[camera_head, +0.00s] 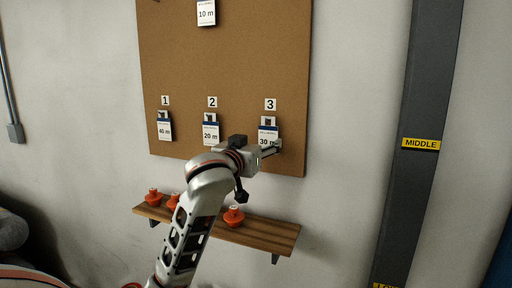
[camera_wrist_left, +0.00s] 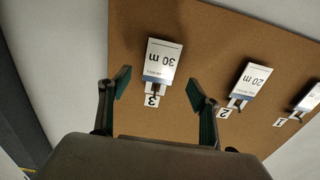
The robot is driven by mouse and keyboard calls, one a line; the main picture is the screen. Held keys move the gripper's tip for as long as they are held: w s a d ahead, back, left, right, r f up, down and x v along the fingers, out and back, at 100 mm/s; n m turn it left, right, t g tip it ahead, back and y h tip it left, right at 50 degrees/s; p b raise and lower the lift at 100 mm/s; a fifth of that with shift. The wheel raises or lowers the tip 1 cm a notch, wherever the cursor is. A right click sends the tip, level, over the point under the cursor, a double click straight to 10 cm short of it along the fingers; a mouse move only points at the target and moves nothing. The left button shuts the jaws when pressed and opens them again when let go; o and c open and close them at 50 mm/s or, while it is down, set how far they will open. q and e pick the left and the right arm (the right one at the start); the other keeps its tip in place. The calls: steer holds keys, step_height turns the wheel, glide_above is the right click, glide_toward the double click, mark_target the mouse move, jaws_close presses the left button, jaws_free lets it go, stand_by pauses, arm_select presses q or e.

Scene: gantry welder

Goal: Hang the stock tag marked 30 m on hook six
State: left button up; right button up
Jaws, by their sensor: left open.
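The 30 m tag (camera_head: 268,132), white with a blue band, hangs on the board under number 3. It also shows upside down in the left wrist view (camera_wrist_left: 163,62). My left gripper (camera_head: 272,148) is open at its lower part; in the left wrist view its fingers (camera_wrist_left: 158,87) are spread with the tag between and beyond their tips, and no grip shows. Contact cannot be told. My right gripper is not in view. No hook numbered six is visible; the upper board is cut off by the frame.
The brown board (camera_head: 225,70) also holds a 40 m tag (camera_head: 164,130) under 1, a 20 m tag (camera_head: 211,134) under 2 and a 10 m tag (camera_head: 206,13) higher up. A wooden shelf (camera_head: 270,234) with orange items (camera_head: 234,216) juts out below. A grey post (camera_head: 425,100) stands right.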

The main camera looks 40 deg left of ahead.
mark_target(268, 137)
arm_select(q)
steer(key=shift+x, duration=2.6)
steer(key=c, duration=1.3)
